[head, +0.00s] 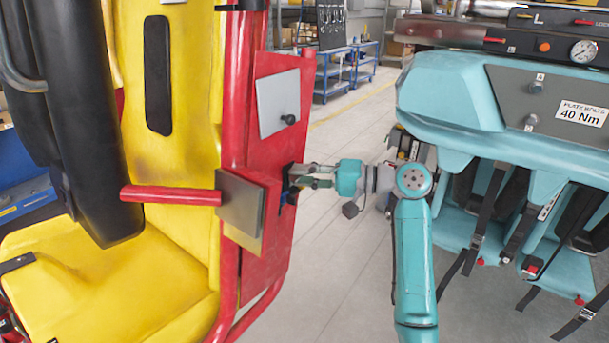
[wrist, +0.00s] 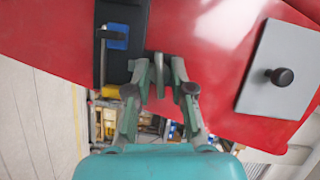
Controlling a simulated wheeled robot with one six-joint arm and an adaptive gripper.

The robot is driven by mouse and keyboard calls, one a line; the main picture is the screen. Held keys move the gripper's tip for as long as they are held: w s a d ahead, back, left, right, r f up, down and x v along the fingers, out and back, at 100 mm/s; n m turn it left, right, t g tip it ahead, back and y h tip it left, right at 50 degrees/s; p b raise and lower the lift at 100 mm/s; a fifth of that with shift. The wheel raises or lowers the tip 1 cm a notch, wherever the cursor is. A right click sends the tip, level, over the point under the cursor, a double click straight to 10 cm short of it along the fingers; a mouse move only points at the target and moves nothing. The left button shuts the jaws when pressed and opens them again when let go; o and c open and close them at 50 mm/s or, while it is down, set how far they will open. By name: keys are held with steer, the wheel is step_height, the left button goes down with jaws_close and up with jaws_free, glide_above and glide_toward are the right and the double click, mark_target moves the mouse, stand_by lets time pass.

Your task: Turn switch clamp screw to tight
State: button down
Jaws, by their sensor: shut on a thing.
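My gripper (head: 297,177) reaches from the right to the side of the red seat frame (head: 268,215), at a dark recess. In the wrist view my gripper (wrist: 160,75) has its fingertips close around a small grey piece (wrist: 159,72), which appears to be the clamp screw. The fingers hide most of it, and its turn position cannot be told. Left of the fingertips is a black bracket (wrist: 119,50) with a blue block (wrist: 118,36), which looks like the switch, and a yellow part (wrist: 110,91) below.
A grey plate with a black knob (head: 288,119) is above my gripper; its knob (wrist: 281,76) is at right in the wrist view. A grey pad (head: 240,210) and red bar (head: 170,195) stand left. Open floor (head: 335,235) lies below my gripper.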

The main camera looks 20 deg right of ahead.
steer(key=shift+f+m, duration=0.1)
steer(key=shift+m, duration=0.3)
steer(key=c, duration=1)
jaws_free()
steer(key=v, duration=1.2)
steer(key=shift+w, duration=0.1)
steer(key=shift+d, duration=0.1)
